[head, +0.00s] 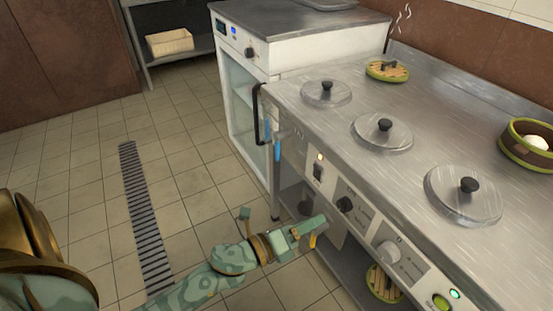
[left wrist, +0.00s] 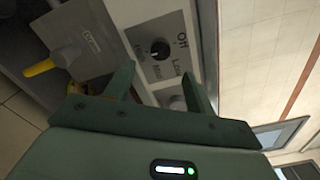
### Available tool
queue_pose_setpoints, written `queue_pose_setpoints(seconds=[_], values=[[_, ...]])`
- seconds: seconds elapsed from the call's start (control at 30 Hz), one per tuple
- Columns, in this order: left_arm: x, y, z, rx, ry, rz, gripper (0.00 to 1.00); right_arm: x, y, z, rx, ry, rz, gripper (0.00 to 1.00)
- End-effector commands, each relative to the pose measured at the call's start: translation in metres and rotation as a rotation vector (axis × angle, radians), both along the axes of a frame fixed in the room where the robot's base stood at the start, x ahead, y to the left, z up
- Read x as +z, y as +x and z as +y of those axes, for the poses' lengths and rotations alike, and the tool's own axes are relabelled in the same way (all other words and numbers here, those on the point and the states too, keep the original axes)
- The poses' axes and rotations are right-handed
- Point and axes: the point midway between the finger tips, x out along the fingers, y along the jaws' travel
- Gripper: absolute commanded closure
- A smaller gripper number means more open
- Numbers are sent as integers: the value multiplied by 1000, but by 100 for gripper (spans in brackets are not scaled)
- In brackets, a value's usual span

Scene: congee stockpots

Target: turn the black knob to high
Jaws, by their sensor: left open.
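The black knob (head: 345,204) sits on a light plate on the stove's front panel. In the left wrist view the black knob (left wrist: 160,49) is ringed by the labels Off, Low, Med and High; which label its pointer faces is too small to tell. My left gripper (head: 304,233) is in front of the panel, lower left of the knob. In the left wrist view its two green fingers (left wrist: 160,82) are apart with nothing held between them, and the knob lies beyond their tips, apart from them. My right gripper is not in view.
A pale knob (head: 388,252) and a green button (head: 441,302) are on the same panel, right of the black knob. A lit switch (head: 318,170) is to its left. A yellow-handled valve (left wrist: 52,64) is near the left finger. Lidded pots sit in the counter (head: 300,115).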

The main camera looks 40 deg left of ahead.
Motion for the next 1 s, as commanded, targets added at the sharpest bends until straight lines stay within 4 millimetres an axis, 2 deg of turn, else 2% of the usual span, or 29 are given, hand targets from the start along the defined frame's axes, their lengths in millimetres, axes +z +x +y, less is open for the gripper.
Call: queue_pose_setpoints(seconds=[0.03, 0.2, 0.4, 1.0], values=[[1, -14, 5, 1, -2, 3, 45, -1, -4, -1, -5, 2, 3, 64], [1, -51, 18, 2, -1, 1, 45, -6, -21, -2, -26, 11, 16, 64], [0, -74, 27, -1, 0, 0, 45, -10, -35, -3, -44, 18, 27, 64], [0, -77, 28, -1, 1, 0, 45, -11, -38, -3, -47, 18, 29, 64]])
